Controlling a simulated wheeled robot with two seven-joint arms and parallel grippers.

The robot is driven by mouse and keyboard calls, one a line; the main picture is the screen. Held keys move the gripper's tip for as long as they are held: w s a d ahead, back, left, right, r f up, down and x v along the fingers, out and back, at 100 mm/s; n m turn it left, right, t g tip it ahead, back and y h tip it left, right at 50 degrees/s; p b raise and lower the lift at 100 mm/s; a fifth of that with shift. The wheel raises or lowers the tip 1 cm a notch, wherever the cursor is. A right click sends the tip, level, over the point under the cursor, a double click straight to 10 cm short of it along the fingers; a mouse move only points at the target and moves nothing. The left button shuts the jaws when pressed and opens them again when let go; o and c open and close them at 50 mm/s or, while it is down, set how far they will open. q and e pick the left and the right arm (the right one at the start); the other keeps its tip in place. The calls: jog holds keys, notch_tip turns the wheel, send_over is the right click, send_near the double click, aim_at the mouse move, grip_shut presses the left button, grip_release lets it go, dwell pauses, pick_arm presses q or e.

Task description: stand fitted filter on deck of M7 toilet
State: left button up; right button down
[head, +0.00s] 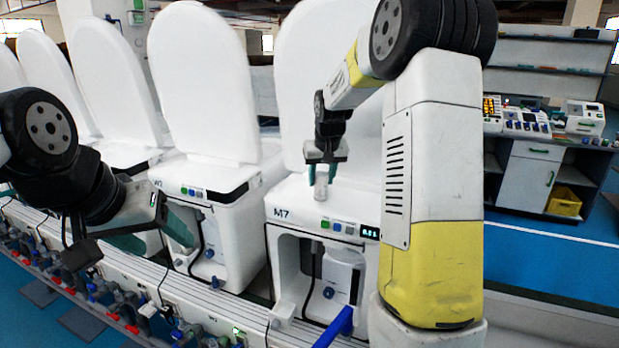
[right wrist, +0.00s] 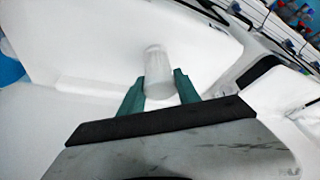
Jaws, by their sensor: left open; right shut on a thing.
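The M7 toilet (head: 288,200) stands in the middle of the head view with its lid raised and its white deck behind the front buttons. The filter (head: 321,189) is a small pale, translucent cylinder. My right gripper (head: 322,172) is shut on it from above, over the deck behind the buttons. In the right wrist view the filter (right wrist: 157,72) is between the green fingertips (right wrist: 160,88). I cannot tell whether its lower end touches the deck. My left gripper (head: 155,228) is open and empty, in front of the W2 toilet.
The W2 toilet (head: 215,178) and more raised lids stand to the left. A blue handle (head: 335,328) sticks out below M7. A rail with hoses and fittings runs along the front left. A counter with devices (head: 540,125) is at the back right.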

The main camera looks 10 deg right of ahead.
jog(key=c, duration=0.9)
grip_release()
jog(key=shift+o, duration=0.2)
jog(key=shift+s+r, duration=0.1)
jog(key=shift+r, duration=0.3)
jog(key=v, duration=1.1)
jog(key=s+a+f+y, duration=0.1)
jog(key=s+a, duration=0.1)
jog(key=s, duration=1.2)
jog(key=s+a+f+t+y, duration=0.1)
jog(key=s+a+f, duration=0.1)
jog(key=s, duration=1.3)
jog(key=shift+a+n, duration=0.3)
jog(key=shift+a, duration=0.4)
